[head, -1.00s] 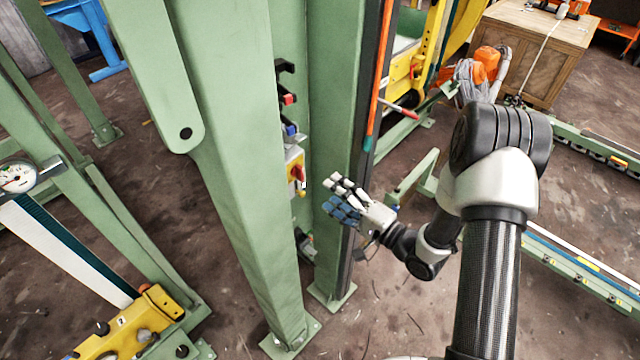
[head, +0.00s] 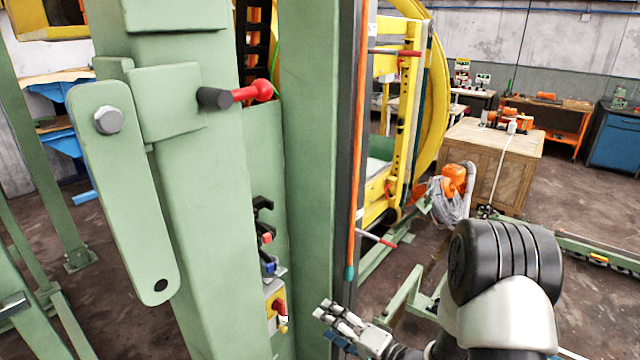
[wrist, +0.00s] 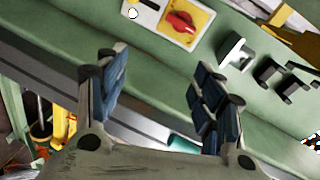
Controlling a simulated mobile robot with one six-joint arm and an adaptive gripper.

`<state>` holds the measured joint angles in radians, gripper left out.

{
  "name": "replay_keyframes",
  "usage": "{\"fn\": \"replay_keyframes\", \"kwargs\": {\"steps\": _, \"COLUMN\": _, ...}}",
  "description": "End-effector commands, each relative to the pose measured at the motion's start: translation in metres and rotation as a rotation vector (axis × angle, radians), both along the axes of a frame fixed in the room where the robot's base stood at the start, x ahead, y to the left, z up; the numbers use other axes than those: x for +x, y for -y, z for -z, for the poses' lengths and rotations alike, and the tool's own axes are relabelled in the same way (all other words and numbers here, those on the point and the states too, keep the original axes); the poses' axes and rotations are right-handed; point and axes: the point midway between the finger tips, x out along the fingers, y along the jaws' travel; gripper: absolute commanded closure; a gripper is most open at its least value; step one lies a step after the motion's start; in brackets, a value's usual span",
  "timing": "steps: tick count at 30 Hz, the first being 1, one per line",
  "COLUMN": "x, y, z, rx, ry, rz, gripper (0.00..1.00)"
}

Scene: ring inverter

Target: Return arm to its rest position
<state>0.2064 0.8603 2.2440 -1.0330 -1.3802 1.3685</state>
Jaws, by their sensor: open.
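My gripper (head: 335,327) is low in the head view, just right of the green machine post, with its lower part cut off by the picture's bottom edge. In the wrist view my gripper (wrist: 160,105) shows two blue-padded fingers spread apart with nothing between them. Beyond the fingers is the green panel with a red rotary switch on a yellow plate (wrist: 196,22). The same switch (head: 275,306) shows in the head view, left of my gripper. The fingers look apart from the panel. My arm comes in from the lower right.
Green posts (head: 312,170) stand close on the left of my gripper. A red-knobbed lever (head: 262,90) juts out higher up. A yellow frame (head: 400,120) and a wooden crate (head: 492,160) stand behind. Floor is open at the right (head: 590,205).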

Motion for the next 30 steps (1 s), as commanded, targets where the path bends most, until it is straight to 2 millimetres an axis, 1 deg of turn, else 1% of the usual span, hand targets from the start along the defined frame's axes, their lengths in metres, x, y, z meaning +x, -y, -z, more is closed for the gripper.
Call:
{"fn": "replay_keyframes", "kwargs": {"steps": 1, "x": 0.011, "y": 0.007, "z": -0.013, "rx": -0.114, "ry": 0.041, "rz": 0.026, "gripper": 0.38}}
{"fn": "replay_keyframes", "kwargs": {"steps": 3, "x": 0.024, "y": 0.024, "z": -0.027, "rx": -0.292, "ry": 0.078, "rz": 0.073, "gripper": 0.38}}
{"fn": "replay_keyframes", "kwargs": {"steps": 5, "x": 0.031, "y": 0.039, "z": -0.039, "rx": -0.434, "ry": 0.097, "rz": 0.112, "gripper": 0.38}}
{"fn": "replay_keyframes", "kwargs": {"steps": 6, "x": 0.033, "y": 0.050, "z": -0.048, "rx": -0.522, "ry": 0.102, "rz": 0.136, "gripper": 0.38}}
{"fn": "replay_keyframes", "kwargs": {"steps": 8, "x": 0.033, "y": 0.066, "z": -0.062, "rx": -0.642, "ry": 0.104, "rz": 0.171, "gripper": 0.38}}
{"fn": "replay_keyframes", "kwargs": {"steps": 10, "x": 0.028, "y": 0.085, "z": -0.081, "rx": -0.775, "ry": 0.096, "rz": 0.207, "gripper": 0.38}}
{"fn": "replay_keyframes", "kwargs": {"steps": 13, "x": 0.010, "y": 0.112, "z": -0.108, "rx": -0.946, "ry": 0.060, "rz": 0.250, "gripper": 0.38}}
{"fn": "replay_keyframes", "kwargs": {"steps": 14, "x": 0.002, "y": 0.118, "z": -0.116, "rx": -0.992, "ry": 0.044, "rz": 0.257, "gripper": 0.38}}
{"fn": "replay_keyframes", "kwargs": {"steps": 15, "x": -0.010, "y": 0.127, "z": -0.126, "rx": -1.047, "ry": 0.021, "rz": 0.266, "gripper": 0.38}}
{"fn": "replay_keyframes", "kwargs": {"steps": 17, "x": -0.032, "y": 0.138, "z": -0.139, "rx": -1.121, "ry": -0.022, "rz": 0.269, "gripper": 0.38}}
{"fn": "replay_keyframes", "kwargs": {"steps": 20, "x": -0.075, "y": 0.148, "z": -0.156, "rx": -1.213, "ry": -0.099, "rz": 0.250, "gripper": 0.38}}
{"fn": "replay_keyframes", "kwargs": {"steps": 21, "x": -0.095, "y": 0.150, "z": -0.161, "rx": -1.240, "ry": -0.132, "rz": 0.233, "gripper": 0.38}}
{"fn": "replay_keyframes", "kwargs": {"steps": 23, "x": -0.126, "y": 0.150, "z": -0.167, "rx": -1.271, "ry": -0.178, "rz": 0.196, "gripper": 0.38}}
{"fn": "replay_keyframes", "kwargs": {"steps": 24, "x": -0.147, "y": 0.148, "z": -0.170, "rx": -1.286, "ry": -0.207, "rz": 0.165, "gripper": 0.38}}
{"fn": "replay_keyframes", "kwargs": {"steps": 25, "x": -0.163, "y": 0.146, "z": -0.171, "rx": -1.293, "ry": -0.226, "rz": 0.139, "gripper": 0.38}}
{"fn": "replay_keyframes", "kwargs": {"steps": 26, "x": -0.179, "y": 0.143, "z": -0.172, "rx": -1.298, "ry": -0.244, "rz": 0.111, "gripper": 0.38}}
{"fn": "replay_keyframes", "kwargs": {"steps": 27, "x": -0.199, "y": 0.139, "z": -0.172, "rx": -1.300, "ry": -0.263, "rz": 0.072, "gripper": 0.38}}
{"fn": "replay_keyframes", "kwargs": {"steps": 30, "x": -0.241, "y": 0.127, "z": -0.172, "rx": -1.299, "ry": -0.296, "rz": -0.027, "gripper": 0.38}}
